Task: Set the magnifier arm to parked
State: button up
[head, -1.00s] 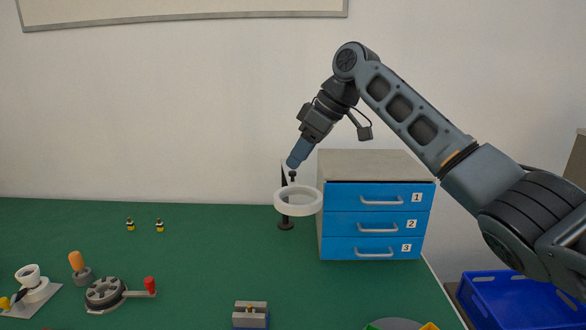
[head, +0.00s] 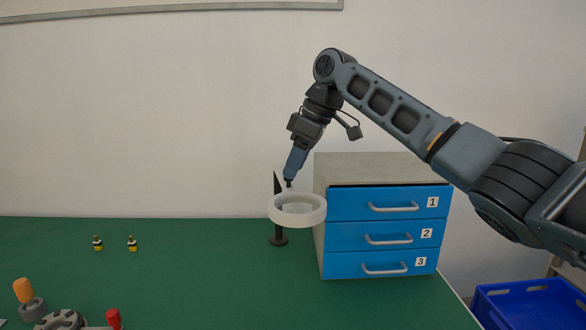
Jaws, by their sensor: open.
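The magnifier (head: 297,218) is a white ring-shaped head on a dark post with a round base (head: 278,240), standing at the back of the green table just left of the blue drawer unit. A dark upright piece of the stand (head: 277,184) rises behind the ring. My gripper (head: 288,183) points down just above the far rim of the ring. Its fingers look narrow and dark, and the gap between them is too small to see. Nothing shows held in it. I cannot tell whether the fingertips touch the magnifier.
The drawer unit (head: 329,231) has several blue drawers, all shut. Two small black-and-yellow pieces (head: 115,243) stand at the back left. An orange-topped knob (head: 23,290) and a red-handled crank (head: 113,318) are at front left. A blue crate (head: 530,306) is at lower right. The table's middle is clear.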

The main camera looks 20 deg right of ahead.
jog(key=shift+x, duration=0.9)
jog(key=shift+c, duration=0.4)
jog(key=shift+r, duration=0.1)
grip_shut()
